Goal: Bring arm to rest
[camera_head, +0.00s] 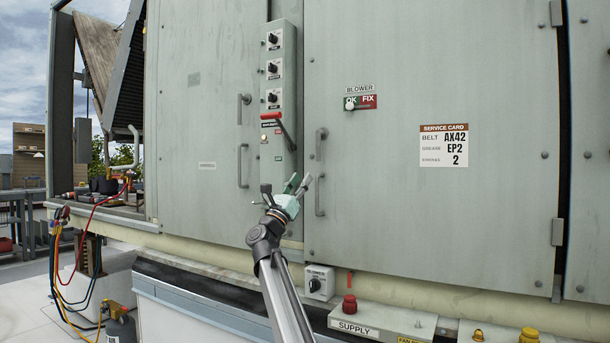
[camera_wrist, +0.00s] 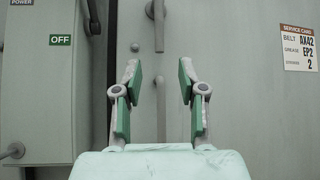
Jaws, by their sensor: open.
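My gripper (camera_head: 299,184) is at the end of my raised arm, in front of the large grey cooler cabinet. It is near the lower end of the control strip (camera_head: 282,160) and left of a cabinet door's handle (camera_head: 320,195). In the wrist view my gripper (camera_wrist: 159,80) has its two green-padded fingers apart, with nothing between them. Behind the gap is the cabinet face with a door handle (camera_wrist: 157,22). The fingers look clear of the cabinet, but the exact distance is hard to tell.
A small knob box (camera_head: 319,283) and a SUPPLY box (camera_head: 380,322) stand on the ledge below. Hoses and gauges (camera_head: 62,212) hang at the left. A service card (camera_head: 444,145) is on the right door.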

